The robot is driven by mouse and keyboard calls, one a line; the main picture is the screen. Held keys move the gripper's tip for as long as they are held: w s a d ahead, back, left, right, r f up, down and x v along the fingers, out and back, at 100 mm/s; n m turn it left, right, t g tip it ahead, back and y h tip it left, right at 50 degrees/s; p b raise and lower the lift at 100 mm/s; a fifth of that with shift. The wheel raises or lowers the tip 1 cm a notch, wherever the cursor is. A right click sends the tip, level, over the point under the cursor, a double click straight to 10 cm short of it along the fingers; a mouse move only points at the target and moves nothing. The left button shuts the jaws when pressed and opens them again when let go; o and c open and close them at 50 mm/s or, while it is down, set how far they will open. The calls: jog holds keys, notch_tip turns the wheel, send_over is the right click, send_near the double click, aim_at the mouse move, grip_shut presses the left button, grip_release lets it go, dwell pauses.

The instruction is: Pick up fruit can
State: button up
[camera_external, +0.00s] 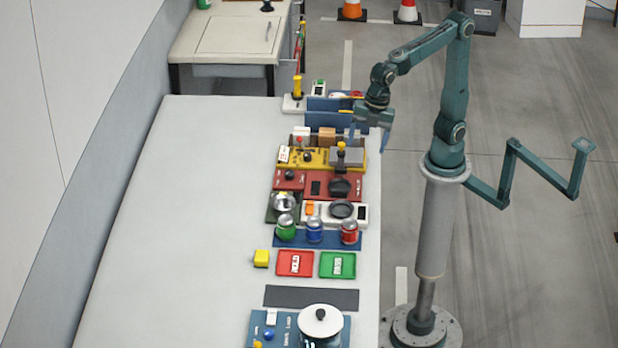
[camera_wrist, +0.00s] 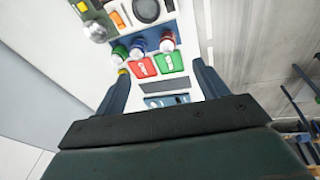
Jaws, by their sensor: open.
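Three cans stand upright in a row on a blue mat (camera_external: 318,242): a green can (camera_external: 286,229), a blue can (camera_external: 315,231) and a red can (camera_external: 349,232). Their labels are too small to read, so I cannot tell which is the fruit can. In the wrist view the green can (camera_wrist: 120,52), blue can (camera_wrist: 138,46) and red can (camera_wrist: 167,42) show beyond my fingers. My gripper (camera_external: 370,148) is open and empty, above the far right of the bench, well away from the cans.
A red tray (camera_external: 295,272) and a green tray (camera_external: 337,276) lie in front of the cans. Behind the cans are a scale (camera_external: 362,215) and a yellow device (camera_external: 318,160). A pot (camera_external: 321,326) stands at the near end. The bench's left side (camera_external: 190,230) is clear.

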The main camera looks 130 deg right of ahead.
jog(key=w+d+f+n+g, duration=0.15)
jog(key=w+f+n, duration=0.3)
jog(key=w, duration=0.45)
jog(key=n+g, duration=0.1)
jog(key=n, duration=0.2)
send_over(314, 220)
notch_tip(314, 220, down, 7)
jog(key=shift+a+f, duration=0.1)
jog(key=shift+a, duration=0.2)
jog(key=shift+f, duration=0.1)
jog(key=shift+f, duration=4.2)
jog(key=shift+d+f, duration=0.2)
jog(key=shift+f, duration=2.4)
jog(key=c, duration=1.1)
